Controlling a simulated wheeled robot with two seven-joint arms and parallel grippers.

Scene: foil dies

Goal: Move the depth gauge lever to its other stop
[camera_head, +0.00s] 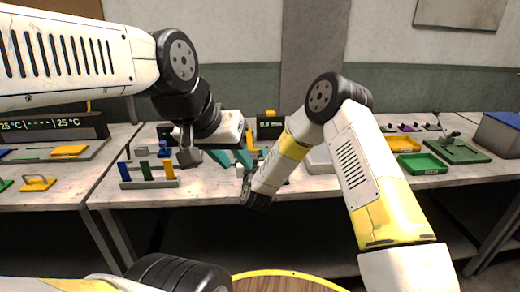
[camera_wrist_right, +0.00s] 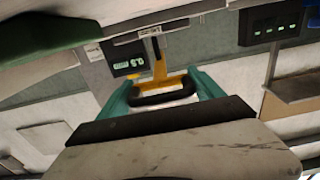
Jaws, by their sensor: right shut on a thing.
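The depth gauge lever (camera_wrist_right: 160,66) is a yellow bar in the right wrist view, beside a dark display box (camera_wrist_right: 128,60) with lit digits. My right gripper (camera_wrist_right: 165,92), with teal fingers, is shut on the lever's lower end, around a black part. In the head view, its wrist reaches the bench at the centre, near a dark display (camera_head: 270,123) with green digits; the forearm partly hides this spot. My left arm comes in from the left.
A rack with blue and yellow uprights (camera_head: 148,182) stands at the bench's front edge, close to my left gripper. A blue-lidded box (camera_head: 500,133) stands at the far right.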

